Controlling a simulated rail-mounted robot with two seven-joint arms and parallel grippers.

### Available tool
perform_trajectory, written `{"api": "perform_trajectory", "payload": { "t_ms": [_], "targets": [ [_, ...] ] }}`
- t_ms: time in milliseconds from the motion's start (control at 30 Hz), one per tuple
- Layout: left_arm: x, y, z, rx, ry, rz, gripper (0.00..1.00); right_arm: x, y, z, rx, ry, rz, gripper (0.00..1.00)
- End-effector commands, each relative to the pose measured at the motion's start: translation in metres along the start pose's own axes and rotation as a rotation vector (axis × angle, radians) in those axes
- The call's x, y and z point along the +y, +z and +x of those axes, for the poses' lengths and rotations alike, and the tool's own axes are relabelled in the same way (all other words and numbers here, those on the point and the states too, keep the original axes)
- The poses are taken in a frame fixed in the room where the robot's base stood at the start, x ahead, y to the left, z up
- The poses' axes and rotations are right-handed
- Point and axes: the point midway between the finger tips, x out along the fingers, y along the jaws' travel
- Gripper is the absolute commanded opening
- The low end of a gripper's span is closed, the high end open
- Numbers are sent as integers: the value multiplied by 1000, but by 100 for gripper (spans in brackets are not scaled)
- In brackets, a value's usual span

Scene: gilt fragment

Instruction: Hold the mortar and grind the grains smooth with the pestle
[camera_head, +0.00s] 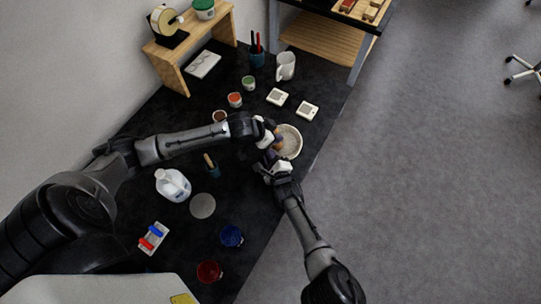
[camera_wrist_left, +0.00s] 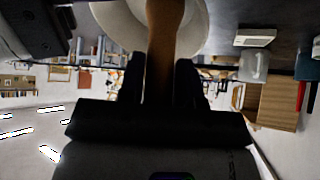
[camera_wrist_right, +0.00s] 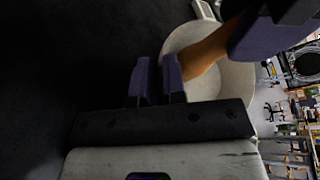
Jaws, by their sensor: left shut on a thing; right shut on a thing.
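The mortar (camera_head: 291,141) is a pale round bowl near the table's right edge. It also shows in the left wrist view (camera_wrist_left: 112,22) and the right wrist view (camera_wrist_right: 232,85). The brown pestle (camera_head: 279,142) leans into the bowl, tilted, in the right wrist view (camera_wrist_right: 205,52). My left gripper (camera_head: 271,140) is shut on the pestle, which runs between its fingers in the left wrist view (camera_wrist_left: 163,45). My right gripper (camera_head: 268,159) is shut on the mortar's near rim, one finger inside the bowl and one outside (camera_wrist_right: 160,80). Separate grains cannot be made out.
Two white square devices (camera_head: 277,97) (camera_head: 307,110) and a white mug (camera_head: 286,66) stand beyond the mortar. A white jug (camera_head: 173,185), a grey disc (camera_head: 202,206), a blue bowl (camera_head: 231,237) and a red bowl (camera_head: 209,271) lie nearer. The table edge is close on the right.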

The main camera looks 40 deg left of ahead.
Motion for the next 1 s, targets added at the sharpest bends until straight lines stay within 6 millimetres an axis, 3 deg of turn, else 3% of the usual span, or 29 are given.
{"api": "perform_trajectory", "payload": {
  "t_ms": [667, 1000],
  "targets": [
    [-2, -16, 11, 5, -1, 0, 2, 0, 1, 0, -3, -1, -1, 0],
    [-6, -11, 9, 0, -1, 0, 2, 0, 2, 0, -3, 0, 0, 0]
  ]
}}
